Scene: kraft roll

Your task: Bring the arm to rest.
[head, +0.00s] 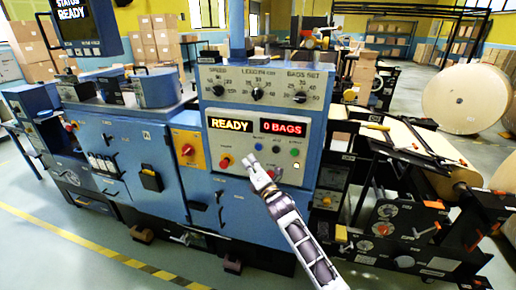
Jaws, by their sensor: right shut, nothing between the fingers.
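My right gripper (262,177) is shut and empty. It is in front of the lower part of the grey control panel (232,98), just below the row of coloured buttons, with the arm coming up from the bottom right. I cannot tell whether its tips touch the panel. The panel shows a lit READY display (230,125) and a 0 BAGS display (283,128), with three dials above them. My left gripper is not in view.
The blue machine cabinet (120,150) fills the left and centre. The machine's black side frame (385,225) with rollers stands at the right. A large paper roll (465,103) is behind it at far right. Yellow-black floor tape (100,256) crosses the open floor at front left.

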